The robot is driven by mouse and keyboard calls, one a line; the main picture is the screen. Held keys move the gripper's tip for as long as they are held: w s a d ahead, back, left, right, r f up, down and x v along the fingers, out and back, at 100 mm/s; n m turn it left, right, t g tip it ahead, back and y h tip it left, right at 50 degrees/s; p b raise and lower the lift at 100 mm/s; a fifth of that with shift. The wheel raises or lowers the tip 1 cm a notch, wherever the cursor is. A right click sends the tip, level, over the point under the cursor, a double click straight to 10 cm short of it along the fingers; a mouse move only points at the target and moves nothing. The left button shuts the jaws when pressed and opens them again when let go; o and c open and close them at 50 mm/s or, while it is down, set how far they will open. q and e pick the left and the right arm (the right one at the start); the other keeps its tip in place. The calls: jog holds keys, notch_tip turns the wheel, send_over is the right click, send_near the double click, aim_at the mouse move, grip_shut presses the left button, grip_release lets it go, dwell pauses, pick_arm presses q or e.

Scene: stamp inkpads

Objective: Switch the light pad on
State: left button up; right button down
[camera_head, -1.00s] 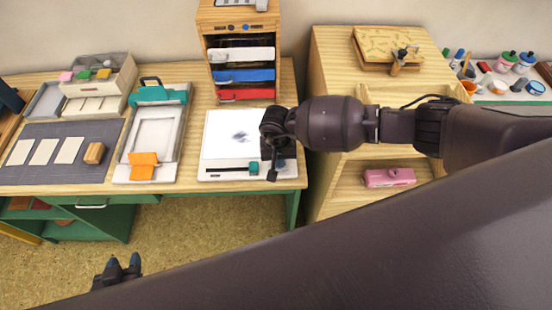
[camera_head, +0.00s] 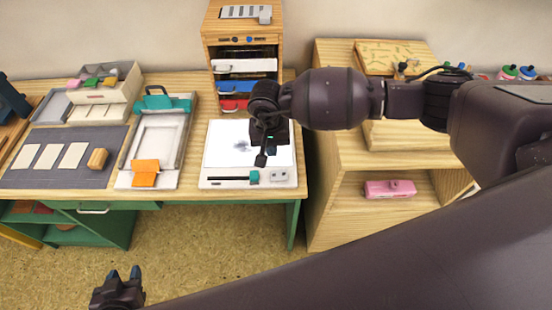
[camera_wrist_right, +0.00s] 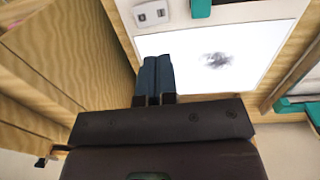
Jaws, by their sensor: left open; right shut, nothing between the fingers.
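The light pad (camera_head: 219,157) lies at the right end of the desk, with a white panel bearing a dark smudge. Along its front edge are a dark slot with a teal slider (camera_head: 254,177) and a small grey plate with two round dark marks (camera_head: 280,176). The plate also shows in the right wrist view (camera_wrist_right: 151,14). My right gripper (camera_head: 262,159) is shut and empty over the pad, behind the plate; its blue fingers (camera_wrist_right: 155,62) point toward the plate. I cannot tell whether they touch the pad. My left gripper (camera_head: 125,274) is open, low in front of the desk.
A wooden rack with coloured trays (camera_head: 215,45) stands behind the pad. A teal-clamped press (camera_head: 150,150) and a grey mat (camera_head: 45,175) lie to the left. A wooden shelf unit (camera_head: 335,190) stands close on the right, holding a pink object (camera_head: 388,189).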

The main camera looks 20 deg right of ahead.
jog(key=shift+a+r, duration=0.15)
jog(key=shift+r, duration=0.7)
jog(key=shift+a+r, duration=0.1)
jog(key=shift+r, duration=0.75)
